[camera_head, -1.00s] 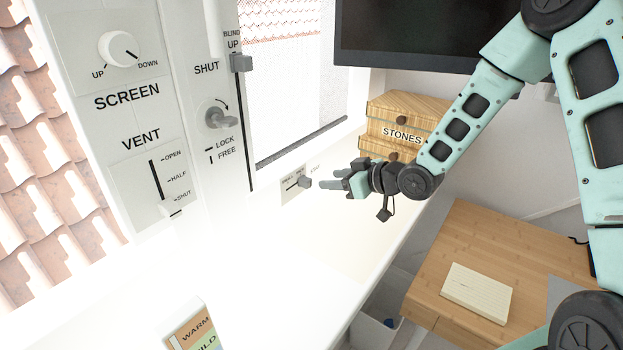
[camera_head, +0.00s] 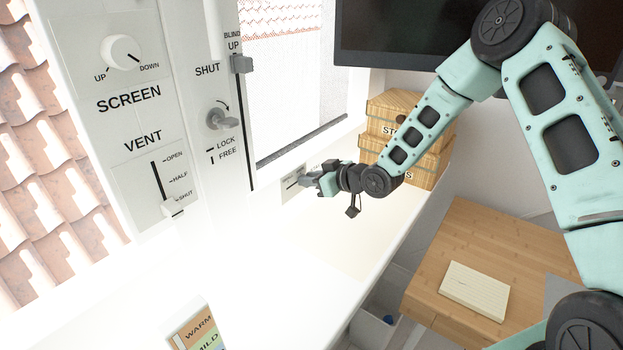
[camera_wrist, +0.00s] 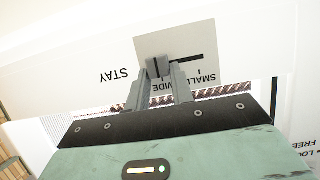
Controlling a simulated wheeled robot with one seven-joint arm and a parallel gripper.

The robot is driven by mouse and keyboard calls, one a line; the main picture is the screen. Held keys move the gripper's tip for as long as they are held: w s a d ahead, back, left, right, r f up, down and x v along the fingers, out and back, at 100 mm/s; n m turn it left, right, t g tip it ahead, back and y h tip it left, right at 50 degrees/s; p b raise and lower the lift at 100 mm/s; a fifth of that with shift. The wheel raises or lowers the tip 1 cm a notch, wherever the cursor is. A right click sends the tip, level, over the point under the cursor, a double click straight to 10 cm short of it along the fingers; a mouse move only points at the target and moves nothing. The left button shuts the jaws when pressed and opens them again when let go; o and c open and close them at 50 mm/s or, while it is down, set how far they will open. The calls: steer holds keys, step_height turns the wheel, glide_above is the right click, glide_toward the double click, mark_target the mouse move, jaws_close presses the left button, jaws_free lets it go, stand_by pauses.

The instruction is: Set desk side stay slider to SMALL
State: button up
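The knob is at the slot's end by the WIDE mark; SMALL is printed farther right in that view. My gripper (camera_wrist: 161,76) is at the plate with one finger on each side of the knob. Whether the fingers press on it cannot be told. In the head view my gripper (camera_head: 314,180) hides the knob and part of the plate (camera_head: 291,184).
Wooden drawer boxes (camera_head: 430,160) stand close behind my wrist. A dark monitor (camera_head: 400,35) is above them. The vent slider (camera_head: 172,207) and lock handle (camera_head: 222,120) are on the left. The white desk top (camera_head: 270,270) is mostly clear, with a small labelled card (camera_head: 196,328) in front.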

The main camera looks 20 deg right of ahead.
mark_target(287, 188)
steer(key=s+a+b, duration=0.1)
steer(key=a, duration=0.1)
steer(key=s+a+b, duration=0.1)
steer(key=shift+s+a+f, duration=0.15)
steer(key=shift+s+a, duration=0.2)
steer(key=shift+a, duration=0.05)
jaws_close()
steer(key=shift+s+a, duration=0.25)
steer(key=shift+a, duration=0.05)
steer(key=o, duration=1)
jaws_free()
steer(key=shift+a, duration=0.1)
steer(key=shift+s+d+r, duration=0.15)
steer(key=shift+d+r, duration=0.1)
steer(key=b+v, duration=0.1)
steer(key=v, duration=1.6)
steer(key=shift+s+f, duration=0.1)
